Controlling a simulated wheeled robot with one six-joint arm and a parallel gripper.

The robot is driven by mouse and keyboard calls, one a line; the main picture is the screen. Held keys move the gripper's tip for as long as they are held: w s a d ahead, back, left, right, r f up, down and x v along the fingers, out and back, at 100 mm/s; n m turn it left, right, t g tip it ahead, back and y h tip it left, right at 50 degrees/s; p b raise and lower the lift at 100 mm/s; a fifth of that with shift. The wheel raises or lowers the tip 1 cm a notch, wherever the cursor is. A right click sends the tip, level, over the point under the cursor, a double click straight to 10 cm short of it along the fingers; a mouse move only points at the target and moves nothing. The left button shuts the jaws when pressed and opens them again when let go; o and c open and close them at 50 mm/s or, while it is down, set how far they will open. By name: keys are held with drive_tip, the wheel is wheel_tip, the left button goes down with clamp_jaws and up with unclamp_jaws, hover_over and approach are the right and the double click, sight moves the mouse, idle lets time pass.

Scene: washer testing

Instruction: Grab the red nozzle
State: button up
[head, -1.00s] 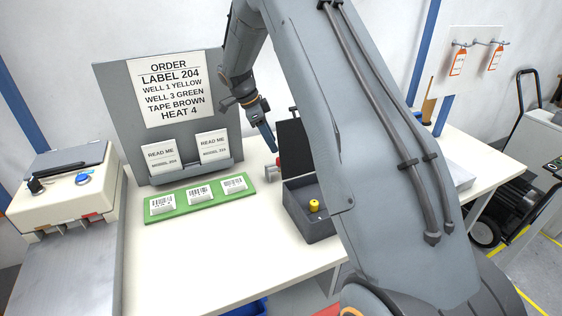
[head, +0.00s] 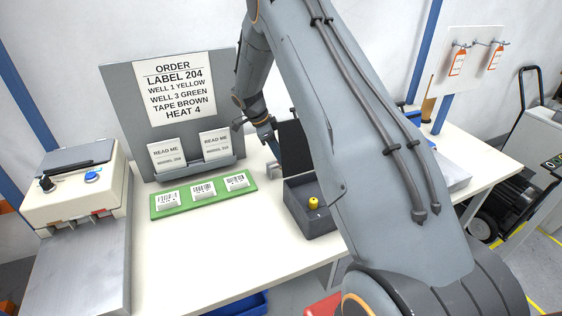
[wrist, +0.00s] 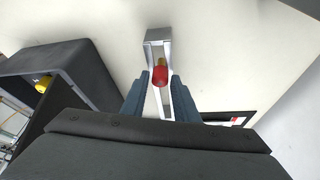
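The red nozzle (wrist: 160,77) sits at a grey metal holder (wrist: 158,38) in the wrist view, with a small yellowish tip at its far end. My gripper (wrist: 160,83) is open, one blue-grey finger on each side of the nozzle, with a visible gap to each. I cannot tell how high the fingers are above it. In the head view my gripper (head: 274,146) points down beside the dark open box (head: 308,222); the red nozzle is hidden there.
A yellow piece (head: 313,202) stands in the dark box, whose raised lid (head: 294,148) is close to the fingers. A green tray (head: 181,203) with several labelled blocks and the order board (head: 120,100) stand to the left. The front tabletop is clear.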

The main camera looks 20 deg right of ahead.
clamp_jaws()
drive_tip(key=shift+r, duration=0.15)
